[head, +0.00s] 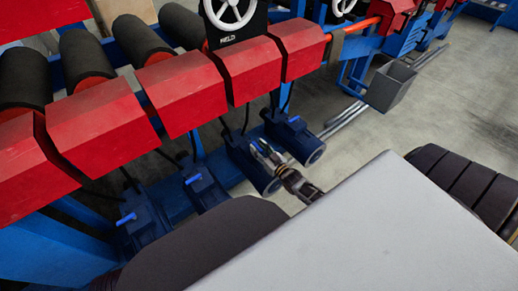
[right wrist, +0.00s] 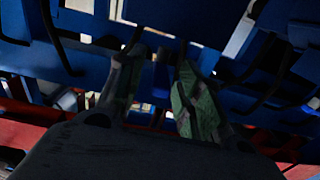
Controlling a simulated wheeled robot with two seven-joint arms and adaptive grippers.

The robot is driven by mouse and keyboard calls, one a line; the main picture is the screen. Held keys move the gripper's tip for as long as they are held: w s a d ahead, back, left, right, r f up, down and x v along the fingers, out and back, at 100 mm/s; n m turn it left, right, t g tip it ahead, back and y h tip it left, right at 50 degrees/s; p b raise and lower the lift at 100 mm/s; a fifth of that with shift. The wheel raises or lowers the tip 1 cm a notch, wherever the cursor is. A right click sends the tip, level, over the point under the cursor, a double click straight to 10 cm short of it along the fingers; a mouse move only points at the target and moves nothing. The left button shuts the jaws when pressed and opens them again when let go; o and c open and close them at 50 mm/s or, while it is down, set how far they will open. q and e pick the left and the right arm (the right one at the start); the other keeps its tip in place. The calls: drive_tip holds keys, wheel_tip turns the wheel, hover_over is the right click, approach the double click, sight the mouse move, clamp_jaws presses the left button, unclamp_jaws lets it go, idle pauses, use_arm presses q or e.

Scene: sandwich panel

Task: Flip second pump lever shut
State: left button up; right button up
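A row of dark blue pumps runs along the machine's lower rail in the head view. Bright blue levers show on the leftmost pump (head: 126,219), the one beside it (head: 193,179) and the rightmost pump (head: 293,119). My right gripper (head: 261,150) is over the second pump from the right (head: 243,160) and hides its lever. In the right wrist view the two fingers of my right gripper (right wrist: 157,75) stand apart, with dark blue parts beyond them. Whether they touch the lever cannot be told. My left gripper is not in view.
Red angled covers (head: 178,90) overhang the pumps, with thin dark hoses hanging down. Black rollers (head: 90,68) and white handwheels (head: 228,10) are behind. A grey bin (head: 390,88) stands at the right, near bare concrete floor (head: 455,110).

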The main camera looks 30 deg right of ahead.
drive_tip(key=shift+s, duration=0.15)
drive_tip(key=shift+s+d+f, duration=0.1)
drive_tip(key=shift+s+d, duration=0.05)
drive_tip(key=shift+s, duration=0.85)
drive_tip(key=s, duration=0.9)
drive_tip(key=shift+s+d, duration=0.3)
drive_tip(key=shift+d, duration=0.1)
